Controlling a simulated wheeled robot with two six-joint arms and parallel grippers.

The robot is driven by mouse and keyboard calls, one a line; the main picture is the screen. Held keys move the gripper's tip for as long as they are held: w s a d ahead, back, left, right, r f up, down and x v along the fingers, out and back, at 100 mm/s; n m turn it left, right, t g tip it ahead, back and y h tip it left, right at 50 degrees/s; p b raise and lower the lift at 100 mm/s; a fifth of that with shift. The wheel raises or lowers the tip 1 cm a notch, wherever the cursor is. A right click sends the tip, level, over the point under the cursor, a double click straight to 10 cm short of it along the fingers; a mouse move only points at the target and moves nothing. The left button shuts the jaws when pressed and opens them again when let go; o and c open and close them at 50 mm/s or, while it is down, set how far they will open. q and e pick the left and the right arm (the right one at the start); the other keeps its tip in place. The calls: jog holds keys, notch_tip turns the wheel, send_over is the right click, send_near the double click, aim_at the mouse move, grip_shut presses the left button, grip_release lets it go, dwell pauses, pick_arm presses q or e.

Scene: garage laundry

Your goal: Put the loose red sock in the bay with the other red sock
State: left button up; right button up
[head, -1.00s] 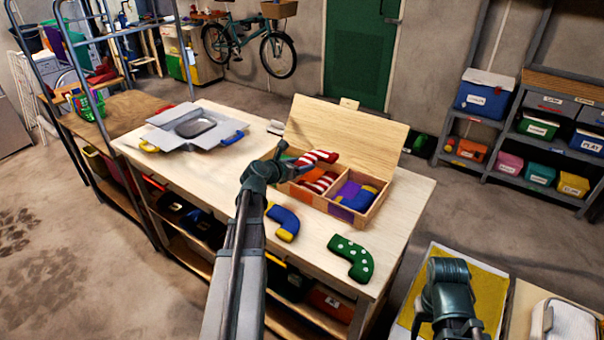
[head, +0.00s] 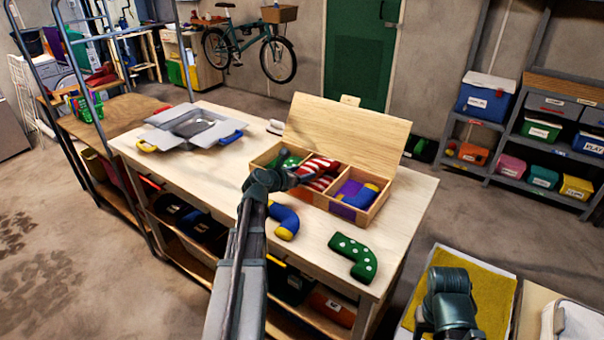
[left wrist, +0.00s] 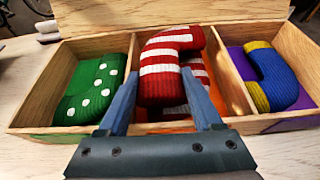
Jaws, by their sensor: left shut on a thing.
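The wooden box (head: 375,212) with its raised lid has three bays. My left gripper (head: 302,177) is shut on a red sock with white stripes (head: 321,164), which also shows in the left wrist view (left wrist: 162,75). It holds this sock over the middle bay. The other red striped sock (head: 319,183) lies in that bay, partly hidden behind the held one in the left wrist view (left wrist: 199,72). I cannot tell whether the two touch. My right arm's end (head: 449,300) is low at the right, its fingers not clear.
A green dotted sock (left wrist: 94,90) lies in the left bay, a blue and yellow sock (left wrist: 272,78) in the right bay. Another blue sock (head: 284,220) and green dotted sock (head: 352,258) lie on the table (head: 190,180) before the box.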

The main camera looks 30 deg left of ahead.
pick_arm(q)
jog(key=o, duration=1.4)
jog(key=shift+f, duration=0.1)
jog(key=shift+c, duration=0.2)
jog(key=shift+r+p, duration=0.3)
jog(key=shift+p, duration=0.05)
jog(key=shift+a+r+p, duration=0.1)
jog(key=shift+r+p, duration=0.35)
jog(key=p+v, duration=0.4)
jog(key=v, duration=0.8)
jog(key=shift+f, duration=0.2)
